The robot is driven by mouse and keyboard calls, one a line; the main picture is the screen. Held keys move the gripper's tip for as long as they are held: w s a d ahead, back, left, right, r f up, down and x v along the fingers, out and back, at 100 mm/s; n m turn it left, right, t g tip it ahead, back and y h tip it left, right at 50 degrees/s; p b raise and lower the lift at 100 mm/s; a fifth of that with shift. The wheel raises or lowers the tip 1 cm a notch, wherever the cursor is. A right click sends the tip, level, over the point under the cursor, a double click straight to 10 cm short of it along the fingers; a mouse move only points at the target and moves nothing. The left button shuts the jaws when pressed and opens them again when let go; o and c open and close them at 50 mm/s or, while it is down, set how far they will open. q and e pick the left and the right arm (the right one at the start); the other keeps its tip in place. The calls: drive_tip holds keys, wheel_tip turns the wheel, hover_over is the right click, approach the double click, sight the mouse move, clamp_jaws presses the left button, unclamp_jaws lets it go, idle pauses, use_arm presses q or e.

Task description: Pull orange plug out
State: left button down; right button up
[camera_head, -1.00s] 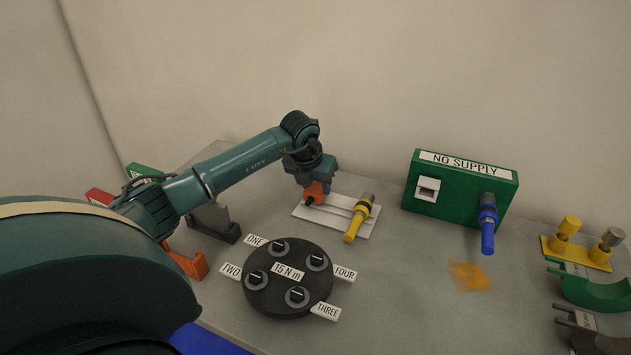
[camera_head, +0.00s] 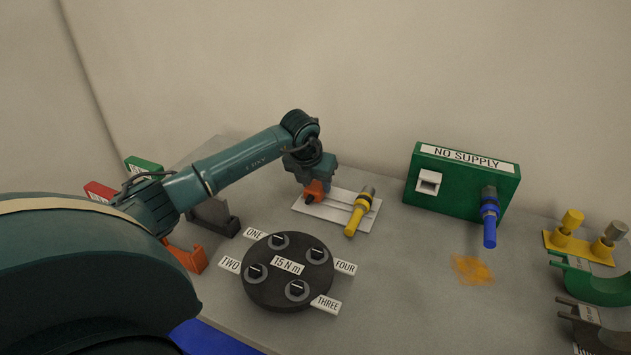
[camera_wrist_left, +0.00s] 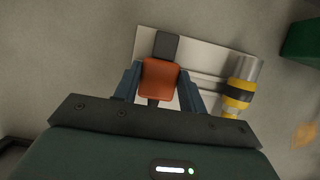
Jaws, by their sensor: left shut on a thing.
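The orange plug (camera_head: 313,193) is at the left end of a light plate (camera_head: 336,213) on the table. My left gripper (camera_head: 312,184) is shut on the orange plug from above. In the left wrist view the plug (camera_wrist_left: 161,78) sits between the two fingers (camera_wrist_left: 160,88), with a dark grey part (camera_wrist_left: 166,46) beyond it. Whether the plug is still seated in a socket cannot be told. My right gripper is not in view.
A yellow and grey connector (camera_head: 358,211) lies on the plate, right of the plug. A green NO SUPPLY box (camera_head: 461,182) with a blue plug (camera_head: 489,222) stands further right. Yellow fittings (camera_head: 566,246) are far right.

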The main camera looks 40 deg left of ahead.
use_arm(q)
drive_tip(key=shift+f, duration=0.1)
drive_tip(key=c, duration=0.7)
unclamp_jaws()
drive_tip(key=shift+c, duration=0.2)
drive_tip(key=b+v, duration=0.1)
drive_tip(key=v, duration=1.2)
drive_tip(key=shift+s, duration=0.15)
